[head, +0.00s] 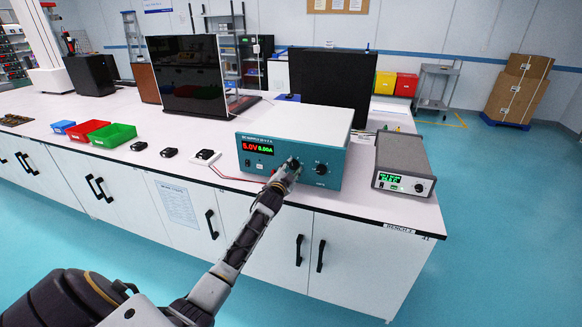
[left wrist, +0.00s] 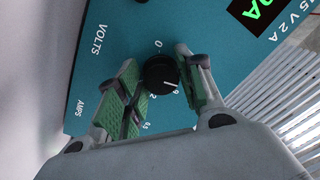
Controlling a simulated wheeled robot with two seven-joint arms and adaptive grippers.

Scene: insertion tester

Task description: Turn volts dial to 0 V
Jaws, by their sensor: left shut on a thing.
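The teal power supply (head: 252,168) stands on the white bench with its front panel facing me. Its display (head: 258,149) reads 5.0 V in red and 0.00 A in green. My left gripper (head: 291,166) is at the panel and mostly hides the dial behind it in the head view. In the left wrist view the black volts dial (left wrist: 159,74) sits between the green-padded fingers of my left gripper (left wrist: 162,80), which is shut on it. The dial's white pointer line faces lower right, away from the 0 mark. My right gripper is in neither view.
A second black dial (head: 321,169) is to the right on the same panel. A grey instrument (head: 402,165) stands to the right near the bench edge. Small black items (head: 169,152) and coloured bins (head: 112,135) are to the left. Red and dark leads run along the bench front.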

